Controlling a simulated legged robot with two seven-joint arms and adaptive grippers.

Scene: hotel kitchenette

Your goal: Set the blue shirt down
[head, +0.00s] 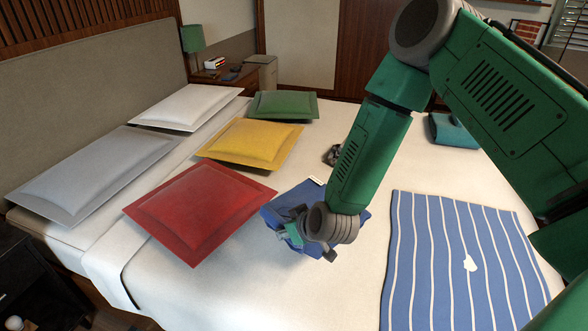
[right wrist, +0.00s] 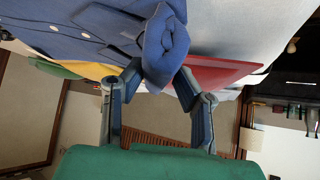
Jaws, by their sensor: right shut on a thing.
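The blue shirt (head: 285,207) is at the middle of the white bed, beside the red pillow. It is folded, and part of it is hidden behind my right arm. My right gripper (head: 292,232) is at the shirt's near edge. In the right wrist view the shirt (right wrist: 70,35) shows buttons, and a bunched fold of it sits between the fingertips of my right gripper (right wrist: 158,80), which is shut on it. I cannot tell whether the shirt rests on the bed or hangs just above it. My left gripper is not in view.
The red pillow (head: 200,210), yellow pillow (head: 250,143), green pillow (head: 283,105) and two pale pillows lie left and behind. A blue striped cloth (head: 455,260) lies at the right. A small dark item (head: 332,155) and a teal folded cloth (head: 452,131) lie farther back. The near bed (head: 260,295) is clear.

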